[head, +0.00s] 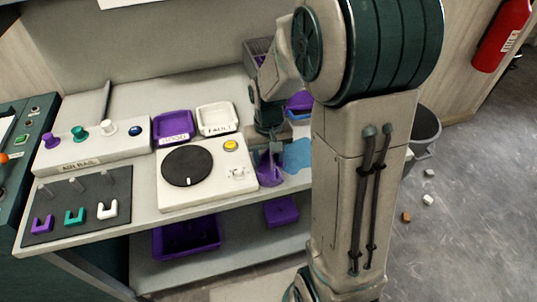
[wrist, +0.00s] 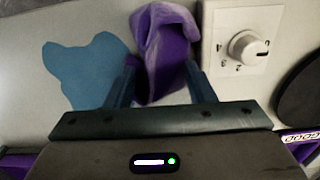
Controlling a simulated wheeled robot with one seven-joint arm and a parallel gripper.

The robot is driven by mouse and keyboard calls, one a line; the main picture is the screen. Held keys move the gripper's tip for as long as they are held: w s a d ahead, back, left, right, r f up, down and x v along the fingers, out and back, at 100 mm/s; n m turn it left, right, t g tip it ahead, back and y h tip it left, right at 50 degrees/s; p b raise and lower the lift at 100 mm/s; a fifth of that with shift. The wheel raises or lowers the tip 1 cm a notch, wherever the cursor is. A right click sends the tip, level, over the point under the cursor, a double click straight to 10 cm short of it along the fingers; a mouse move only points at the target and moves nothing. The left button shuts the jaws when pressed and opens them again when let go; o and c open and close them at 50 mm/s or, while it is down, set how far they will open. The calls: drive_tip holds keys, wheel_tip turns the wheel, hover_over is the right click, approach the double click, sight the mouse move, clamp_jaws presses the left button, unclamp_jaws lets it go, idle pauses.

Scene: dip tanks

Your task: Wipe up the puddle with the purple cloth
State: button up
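The purple cloth (head: 269,174) is bunched up at the right side of the white dial unit, under my gripper (head: 268,147). In the wrist view the cloth (wrist: 162,50) fills the space between the two fingers of my gripper (wrist: 160,75), which appear shut on it. I cannot tell whether its lower end touches the bench. The blue puddle (head: 298,155) lies flat on the bench just right of the cloth, partly hidden by my arm.
The dial unit (head: 207,181) stands close beside the cloth, with a small knob (wrist: 250,48) near my fingers. Purple and white trays (head: 216,119) lie behind it. The air rail (head: 92,148) and a dark peg board (head: 78,205) are at left. Purple bins (head: 187,237) sit below.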

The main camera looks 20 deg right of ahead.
drive_tip(key=o, duration=0.4)
